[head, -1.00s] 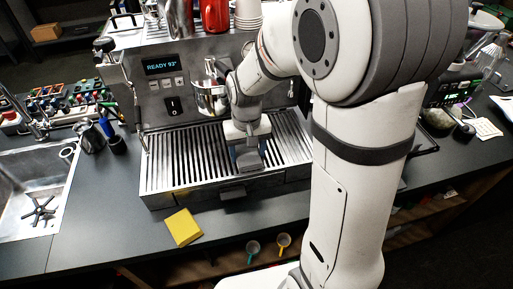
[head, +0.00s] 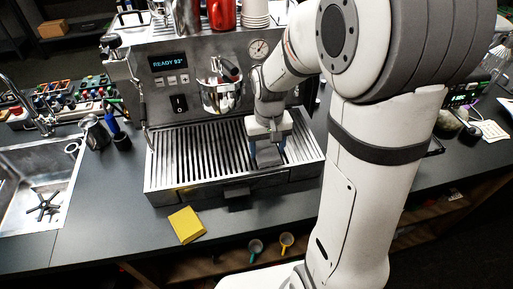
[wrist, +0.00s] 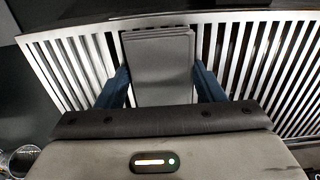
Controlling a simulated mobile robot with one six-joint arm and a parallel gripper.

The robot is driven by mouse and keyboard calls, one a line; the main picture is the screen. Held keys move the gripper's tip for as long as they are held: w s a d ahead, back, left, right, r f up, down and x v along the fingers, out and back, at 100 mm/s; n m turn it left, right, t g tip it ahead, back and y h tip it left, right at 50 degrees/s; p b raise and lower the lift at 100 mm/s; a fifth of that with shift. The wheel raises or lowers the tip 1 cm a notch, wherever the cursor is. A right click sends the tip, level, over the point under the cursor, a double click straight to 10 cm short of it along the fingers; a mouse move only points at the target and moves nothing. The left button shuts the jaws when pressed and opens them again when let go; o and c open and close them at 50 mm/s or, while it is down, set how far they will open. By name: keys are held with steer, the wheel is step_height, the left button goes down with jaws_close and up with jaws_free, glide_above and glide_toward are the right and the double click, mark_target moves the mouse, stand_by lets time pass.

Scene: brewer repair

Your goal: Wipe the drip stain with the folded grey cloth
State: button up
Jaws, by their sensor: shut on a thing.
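The folded grey cloth (wrist: 160,65) is a flat layered pad between the blue fingers of my gripper (wrist: 161,88) in the wrist view. My gripper (head: 268,145) is shut on it, over the right half of the slatted metal drip tray (head: 190,160). The cloth (head: 268,158) shows small and grey below the fingers in the head view. It lies over the slats; I cannot tell whether it touches them. I cannot make out the drip stain in either view; the cloth and gripper hide part of the tray.
The espresso machine (head: 172,75), with a READY display, stands behind the tray. Its portafilter area (head: 222,95) is left of my wrist. A yellow cloth or sponge (head: 187,224) lies on the dark counter in front. A sink (head: 40,190) is at left.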

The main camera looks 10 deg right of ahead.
steer(key=shift+d, duration=0.45)
steer(key=shift+r+p, duration=0.3)
steer(key=shift+p, duration=0.15)
step_height(320, 180, up, 2)
steer(key=shift+w+r+p, duration=0.1)
steer(key=shift+w+p, duration=0.05)
steer(key=shift+p, duration=0.15)
steer(key=shift+s+r+p, duration=0.2)
steer(key=shift+r+p, duration=0.35)
steer(key=shift+r, duration=0.15)
steer(key=shift+r+p, duration=1.4)
steer(key=shift+r, duration=0.65)
steer(key=shift+w+f, duration=0.1)
steer(key=shift+w, duration=0.05)
